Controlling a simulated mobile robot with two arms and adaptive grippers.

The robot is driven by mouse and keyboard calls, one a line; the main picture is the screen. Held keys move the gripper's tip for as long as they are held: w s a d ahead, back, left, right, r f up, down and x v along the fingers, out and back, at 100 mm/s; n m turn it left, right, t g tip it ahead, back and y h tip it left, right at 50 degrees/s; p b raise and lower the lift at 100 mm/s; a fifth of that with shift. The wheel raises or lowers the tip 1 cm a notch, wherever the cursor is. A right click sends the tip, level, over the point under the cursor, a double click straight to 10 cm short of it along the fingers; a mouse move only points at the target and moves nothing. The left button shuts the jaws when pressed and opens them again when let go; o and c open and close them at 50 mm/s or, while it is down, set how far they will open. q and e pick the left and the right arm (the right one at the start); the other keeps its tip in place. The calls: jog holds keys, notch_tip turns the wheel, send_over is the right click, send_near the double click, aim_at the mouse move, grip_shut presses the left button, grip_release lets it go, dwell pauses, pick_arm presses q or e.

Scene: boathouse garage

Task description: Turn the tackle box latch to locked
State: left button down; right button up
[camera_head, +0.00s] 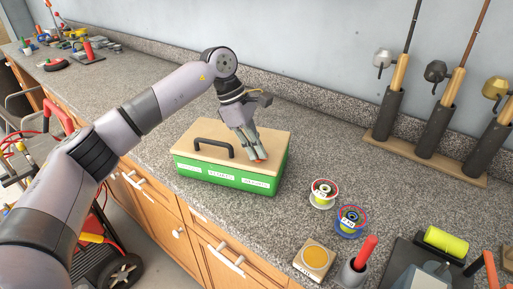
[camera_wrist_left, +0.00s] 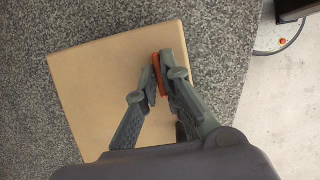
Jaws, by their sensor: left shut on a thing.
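The tackle box (camera_head: 228,184) is green with a tan lid (camera_head: 243,140) and stands on the speckled counter. A black handle (camera_head: 213,147) arches over the left part of the lid. My left gripper (camera_head: 257,158) points down over the right part of the lid and is shut on the small orange-red latch (camera_head: 261,160). In the left wrist view the latch (camera_wrist_left: 158,75) sits between my fingertips (camera_wrist_left: 163,72), above the tan lid (camera_wrist_left: 100,85). The fingers hide part of the latch, so its locked or unlocked position cannot be told. My right gripper is not in view.
Two line spools (camera_head: 322,193) (camera_head: 350,220) lie right of the box. A yellow-topped block (camera_head: 315,257) and a cup with a red-handled tool (camera_head: 353,271) stand near the front edge. A rod rack (camera_head: 425,160) stands at the back right. The counter behind the box is clear.

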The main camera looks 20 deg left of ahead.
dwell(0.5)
pick_arm(q)
jog(key=c, duration=1.7)
grip_release()
jog(key=v, duration=1.2)
